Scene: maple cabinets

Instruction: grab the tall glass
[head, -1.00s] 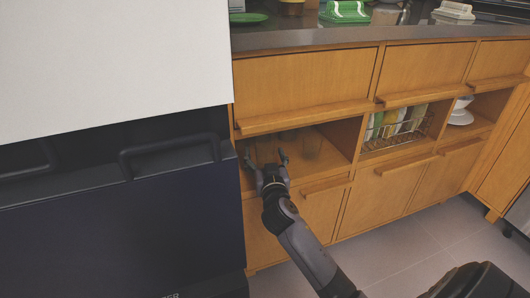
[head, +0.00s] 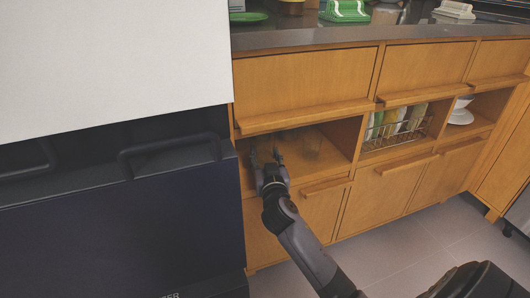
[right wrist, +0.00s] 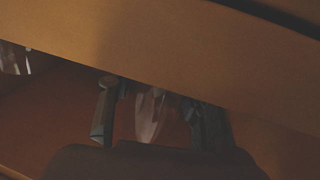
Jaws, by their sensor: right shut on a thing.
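My right gripper (head: 266,158) reaches into the open cabinet cubby below the left drawer. In the right wrist view my gripper (right wrist: 156,125) has one finger on each side of a clear tall glass (right wrist: 149,115) and is shut on it. The glass is dim, and the gripper's body hides its lower part. In the head view the held glass is hard to make out between the fingers. A second clear glass (head: 312,145) stands to the right in the same cubby. My left gripper is not in view.
The cubby's wooden shelf (head: 325,163) has an overhanging drawer front (head: 300,88) above it. A wire rack (head: 396,132) with plates fills the compartment to the right. A dark appliance with a handle (head: 170,155) stands close on the left.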

